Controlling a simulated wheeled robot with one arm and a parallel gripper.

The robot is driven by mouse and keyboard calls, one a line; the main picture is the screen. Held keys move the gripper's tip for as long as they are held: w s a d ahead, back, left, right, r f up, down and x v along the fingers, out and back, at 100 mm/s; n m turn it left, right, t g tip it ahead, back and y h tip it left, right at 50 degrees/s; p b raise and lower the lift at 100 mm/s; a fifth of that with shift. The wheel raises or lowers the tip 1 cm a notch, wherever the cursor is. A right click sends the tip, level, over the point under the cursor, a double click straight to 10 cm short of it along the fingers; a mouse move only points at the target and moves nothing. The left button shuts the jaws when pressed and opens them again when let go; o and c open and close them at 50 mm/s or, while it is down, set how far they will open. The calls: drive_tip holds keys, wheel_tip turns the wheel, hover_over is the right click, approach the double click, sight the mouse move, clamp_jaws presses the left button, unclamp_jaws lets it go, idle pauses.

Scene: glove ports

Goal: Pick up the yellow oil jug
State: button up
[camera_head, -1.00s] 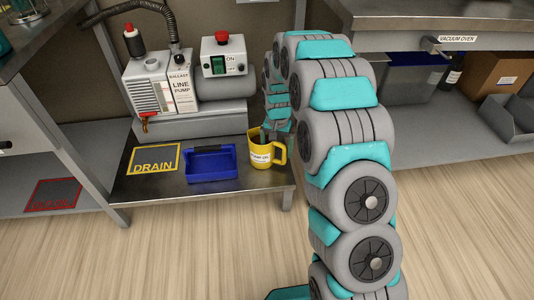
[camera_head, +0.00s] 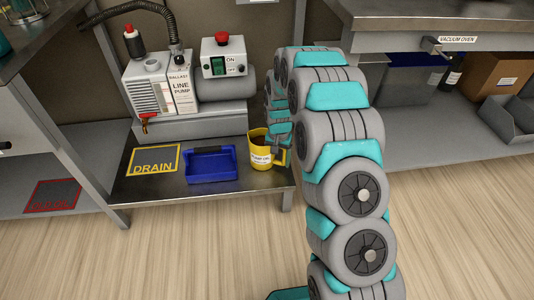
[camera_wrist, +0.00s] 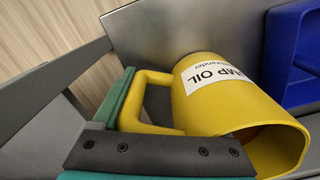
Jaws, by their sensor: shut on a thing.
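The yellow oil jug (camera_head: 259,158) stands upright at the right end of the low metal shelf, just right of the blue tray. Its handle is on the right side in the head view. In the wrist view the jug (camera_wrist: 215,108) shows its open mouth, handle and a white "PUMP OIL" label. My gripper (camera_head: 279,146) is at the handle side of the jug, shut on the jug at its handle. The teal pad and dark finger (camera_wrist: 128,112) lie against the handle; part of the grasp is hidden. The jug seems to rest on the shelf.
The blue tray (camera_head: 211,178) and a yellow DRAIN marking (camera_head: 153,159) are on the shelf (camera_head: 235,193). The line pump (camera_head: 165,90) stands behind. A table leg (camera_head: 100,185) is at left; a bench with a vacuum oven label (camera_head: 458,39) is at right.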

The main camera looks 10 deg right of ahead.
clamp_jaws()
idle(0.3)
drive_tip(key=shift+r, duration=0.15)
idle(0.3)
